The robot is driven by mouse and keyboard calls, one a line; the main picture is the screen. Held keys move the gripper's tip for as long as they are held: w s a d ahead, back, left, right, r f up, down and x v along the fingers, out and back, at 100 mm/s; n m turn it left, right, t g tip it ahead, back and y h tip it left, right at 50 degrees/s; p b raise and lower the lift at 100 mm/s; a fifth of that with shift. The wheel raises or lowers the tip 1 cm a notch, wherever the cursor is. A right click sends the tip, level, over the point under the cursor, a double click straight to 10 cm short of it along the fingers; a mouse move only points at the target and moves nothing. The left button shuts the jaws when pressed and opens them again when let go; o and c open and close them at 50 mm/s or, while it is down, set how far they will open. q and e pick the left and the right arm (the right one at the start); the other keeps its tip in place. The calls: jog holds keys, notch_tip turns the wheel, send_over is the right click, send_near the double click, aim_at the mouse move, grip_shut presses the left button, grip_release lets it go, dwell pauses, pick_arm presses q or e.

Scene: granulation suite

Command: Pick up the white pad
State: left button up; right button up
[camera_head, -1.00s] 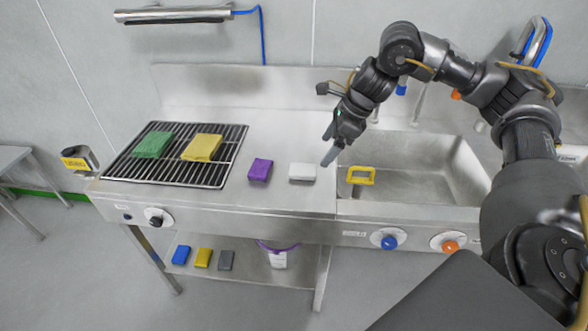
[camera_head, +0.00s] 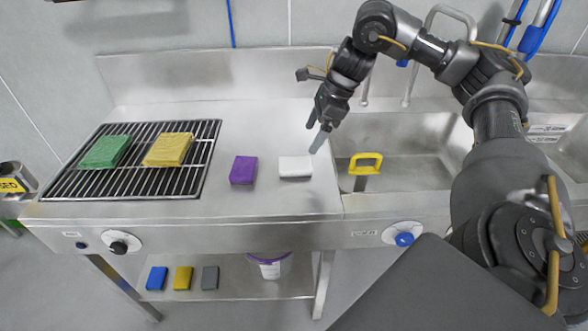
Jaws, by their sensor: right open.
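The white pad (camera_head: 295,167) lies flat on the steel counter, between the purple pad and the sink. My right gripper (camera_head: 314,137) is open and empty. It hangs above the counter, up and to the right of the white pad in the picture, with its fingers pointing down. It does not touch the pad. My left gripper is not in view.
A purple pad (camera_head: 243,170) lies left of the white pad. Green (camera_head: 106,151) and yellow (camera_head: 168,149) cloths lie on a grate (camera_head: 137,183). A sink (camera_head: 400,150) with a yellow-handled tool (camera_head: 366,160) is at right. Several pads and a bucket (camera_head: 268,267) are on the lower shelf.

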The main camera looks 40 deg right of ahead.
send_over(296, 163)
jog(key=s+d, duration=0.1)
jog(key=d, duration=0.1)
notch_tip(296, 163, down, 4)
jog(key=shift+s+f+b, duration=0.15)
jog(key=shift+f+b, duration=0.1)
jog(key=shift+b, duration=0.1)
jog(key=shift+a+f, duration=0.1)
jog(key=shift+s+f, duration=0.1)
jog(key=shift+f, duration=0.05)
jog(key=p+x, duration=0.1)
jog(key=x, duration=0.2)
jog(key=shift+a+f, duration=0.1)
jog(key=shift+f, duration=0.25)
jog(key=shift+w+a+f, duration=0.1)
jog(key=shift+w+f, duration=0.15)
jog(key=shift+f, duration=0.25)
jog(key=c, duration=0.6)
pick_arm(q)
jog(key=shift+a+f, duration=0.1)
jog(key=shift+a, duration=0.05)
pick_arm(e)
jog(key=c, duration=0.6)
